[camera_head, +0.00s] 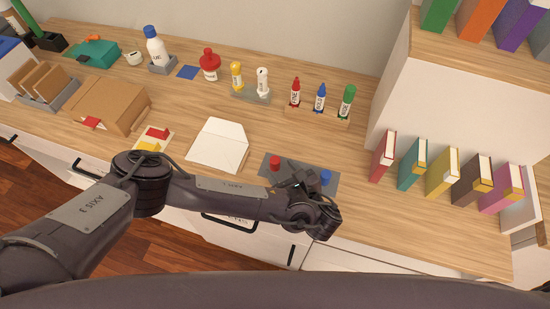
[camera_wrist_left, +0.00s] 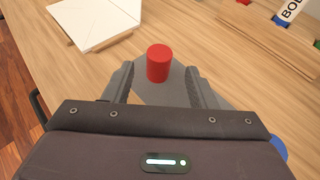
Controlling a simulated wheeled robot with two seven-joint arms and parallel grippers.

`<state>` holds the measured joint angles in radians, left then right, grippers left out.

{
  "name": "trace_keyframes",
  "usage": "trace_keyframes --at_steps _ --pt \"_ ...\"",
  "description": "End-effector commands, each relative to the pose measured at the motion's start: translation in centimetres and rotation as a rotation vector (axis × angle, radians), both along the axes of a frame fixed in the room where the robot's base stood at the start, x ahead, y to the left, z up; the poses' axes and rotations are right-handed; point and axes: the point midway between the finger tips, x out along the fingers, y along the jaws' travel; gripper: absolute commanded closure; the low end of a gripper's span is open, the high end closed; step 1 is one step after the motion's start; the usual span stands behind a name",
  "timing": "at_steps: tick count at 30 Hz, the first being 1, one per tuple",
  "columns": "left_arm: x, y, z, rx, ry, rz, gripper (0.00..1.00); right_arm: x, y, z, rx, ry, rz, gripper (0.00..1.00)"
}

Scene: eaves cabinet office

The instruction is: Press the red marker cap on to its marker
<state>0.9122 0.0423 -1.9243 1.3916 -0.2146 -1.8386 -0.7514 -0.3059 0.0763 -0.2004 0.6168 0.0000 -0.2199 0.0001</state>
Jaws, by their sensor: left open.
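The red cap (camera_head: 275,162) stands upright on a grey mat (camera_head: 264,172) at the front of the counter. In the left wrist view the red cap (camera_wrist_left: 158,63) is just ahead of my left gripper (camera_wrist_left: 157,76), between the lines of its two open fingers. In the head view my left gripper (camera_head: 301,181) is low over the mat, with nothing held; whether it touches the cap I cannot tell. The red marker (camera_head: 295,93) stands upright in a wooden holder (camera_head: 318,112), with a narrow red top. My right gripper is not in view.
A blue cap (camera_head: 326,176) is on the mat's right. A blue marker (camera_head: 320,97) and green marker (camera_head: 347,101) stand beside the red one. A white envelope (camera_head: 218,145) lies left of the mat. Upright books (camera_head: 412,163) stand to the right. Bare counter lies between mat and markers.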

Motion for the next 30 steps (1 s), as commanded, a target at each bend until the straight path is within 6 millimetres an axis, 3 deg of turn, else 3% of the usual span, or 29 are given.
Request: trace_keyframes --at_steps 3,7,16,27,30 --pt "1.6 1.2 0.0 0.004 -0.004 0.002 0.49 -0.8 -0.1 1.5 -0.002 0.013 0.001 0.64" --pt "2.9 1.8 -1.0 0.003 -0.001 0.002 0.49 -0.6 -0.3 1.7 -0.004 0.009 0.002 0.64" --pt "3.3 2.0 -1.4 0.0 0.0 0.001 0.49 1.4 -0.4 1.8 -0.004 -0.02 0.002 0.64" --pt "3.3 2.0 -1.4 0.0 0.0 0.001 0.96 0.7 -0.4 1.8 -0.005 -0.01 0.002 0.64" --pt "3.3 2.0 -1.4 0.0 0.0 0.001 0.96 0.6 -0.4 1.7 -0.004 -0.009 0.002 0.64"
